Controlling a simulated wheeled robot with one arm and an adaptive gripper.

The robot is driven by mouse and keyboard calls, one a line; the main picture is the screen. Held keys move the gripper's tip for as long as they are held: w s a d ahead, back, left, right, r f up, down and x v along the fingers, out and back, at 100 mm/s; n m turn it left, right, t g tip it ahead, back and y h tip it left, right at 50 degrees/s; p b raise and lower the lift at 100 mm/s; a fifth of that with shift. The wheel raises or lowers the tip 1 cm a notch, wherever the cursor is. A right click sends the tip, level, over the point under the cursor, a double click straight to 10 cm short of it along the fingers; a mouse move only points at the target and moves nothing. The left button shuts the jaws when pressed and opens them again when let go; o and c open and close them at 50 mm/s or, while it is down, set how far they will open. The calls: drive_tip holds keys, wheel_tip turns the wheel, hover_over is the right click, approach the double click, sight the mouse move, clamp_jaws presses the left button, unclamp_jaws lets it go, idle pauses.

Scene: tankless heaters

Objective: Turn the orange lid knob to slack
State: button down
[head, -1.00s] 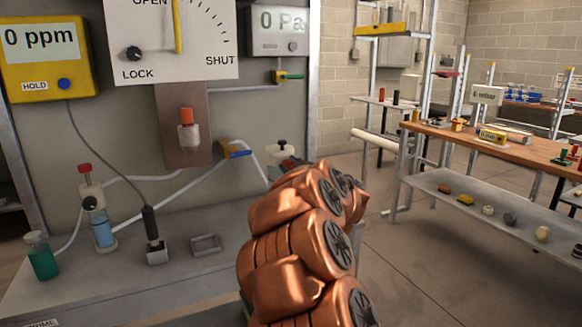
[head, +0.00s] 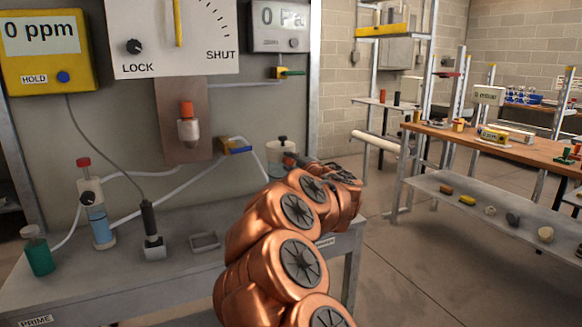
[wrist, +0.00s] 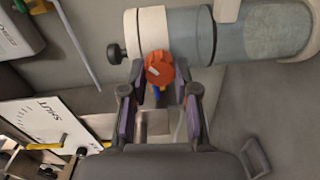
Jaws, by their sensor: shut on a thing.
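The orange knob (wrist: 159,69), with a pale pointer mark, sits on the side of a jar's white lid (wrist: 153,30) in the wrist view. The jar's clear body (wrist: 187,34) extends right, with a black knob (wrist: 116,53) at the lid's left end. My gripper (wrist: 160,76) has one finger on each side of the orange knob and is shut on it. In the head view the jar (head: 281,148) stands at the right end of the bench, partly behind my arm.
A grey bench (head: 180,265) holds a green bottle (head: 39,254), a blue-filled vessel (head: 101,219), a black-handled probe (head: 151,228) and a small tray (head: 205,241). A dial panel (head: 172,38) hangs above. A wooden table (head: 530,145) stands right, with open floor between.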

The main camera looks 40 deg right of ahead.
drive_tip(key=n+b, duration=0.1)
drive_tip(key=n, duration=0.2)
drive_tip(key=shift+f, duration=0.2)
drive_tip(key=shift+n+b, duration=0.8)
drive_tip(key=shift+n, duration=1)
drive_tip(key=c, duration=0.9)
unclamp_jaws()
drive_tip(key=shift+r, duration=0.1)
drive_tip(key=shift+o, duration=0.2)
drive_tip(key=v, duration=1.2)
drive_tip(key=shift+a+r, duration=0.1)
